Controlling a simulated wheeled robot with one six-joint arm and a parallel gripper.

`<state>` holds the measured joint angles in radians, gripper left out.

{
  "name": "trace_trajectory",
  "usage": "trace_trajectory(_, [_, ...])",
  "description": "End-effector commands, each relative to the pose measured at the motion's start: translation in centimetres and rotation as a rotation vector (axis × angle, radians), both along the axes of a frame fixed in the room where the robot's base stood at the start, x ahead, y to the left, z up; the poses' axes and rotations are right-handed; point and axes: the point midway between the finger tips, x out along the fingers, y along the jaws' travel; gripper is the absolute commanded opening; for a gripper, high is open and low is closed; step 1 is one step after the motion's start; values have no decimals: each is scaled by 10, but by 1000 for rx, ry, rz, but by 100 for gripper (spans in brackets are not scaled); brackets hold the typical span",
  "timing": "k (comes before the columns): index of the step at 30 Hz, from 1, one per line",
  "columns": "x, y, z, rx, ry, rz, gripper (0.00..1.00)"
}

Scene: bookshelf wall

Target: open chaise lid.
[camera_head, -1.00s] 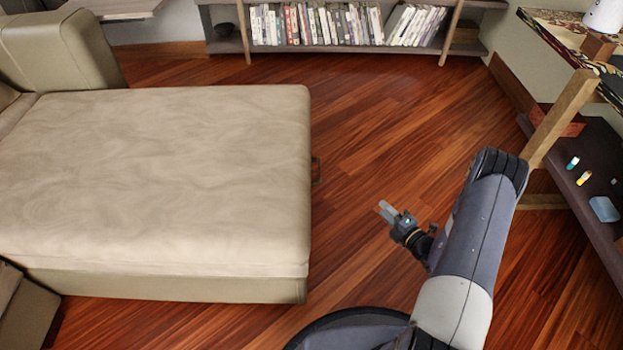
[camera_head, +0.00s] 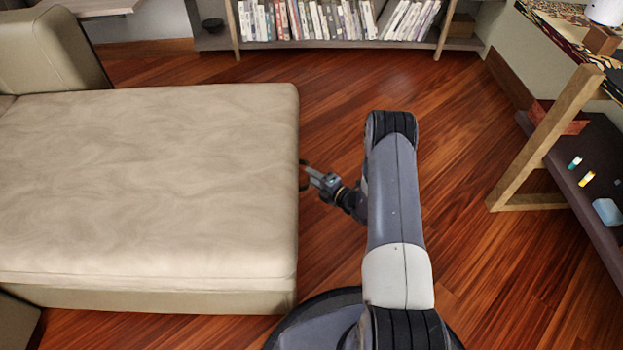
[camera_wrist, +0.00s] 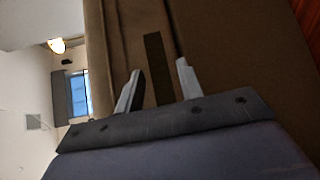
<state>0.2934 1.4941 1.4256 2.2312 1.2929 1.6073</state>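The beige chaise (camera_head: 150,180) fills the left of the head view, its wide cushioned lid lying flat and closed. A small dark handle (camera_head: 303,180) sticks out from its right end. My gripper (camera_head: 311,172) is at that handle, level with the chaise's end. In the wrist view, the chaise's end (camera_wrist: 225,45) looks brown and shaded, and the handle (camera_wrist: 157,65) is a dark bar lying between the two fingers of my gripper (camera_wrist: 161,75). The fingers stand apart with gaps on both sides of the bar. I cannot tell how deep the handle sits between them.
A bookshelf (camera_head: 335,44) with a row of books stands along the back wall. A wooden-legged table (camera_head: 590,150) with small items on its lower shelf is at the right.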

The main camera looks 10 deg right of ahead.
Motion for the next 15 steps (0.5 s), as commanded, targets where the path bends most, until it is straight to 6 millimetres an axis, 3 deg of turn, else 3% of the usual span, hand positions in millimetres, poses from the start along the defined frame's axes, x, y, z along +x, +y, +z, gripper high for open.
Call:
trace_trajectory(12, [10, 6, -1, 0, 0, -1, 36])
trace_trajectory(15, [10, 6, -1, 0, 0, -1, 30])
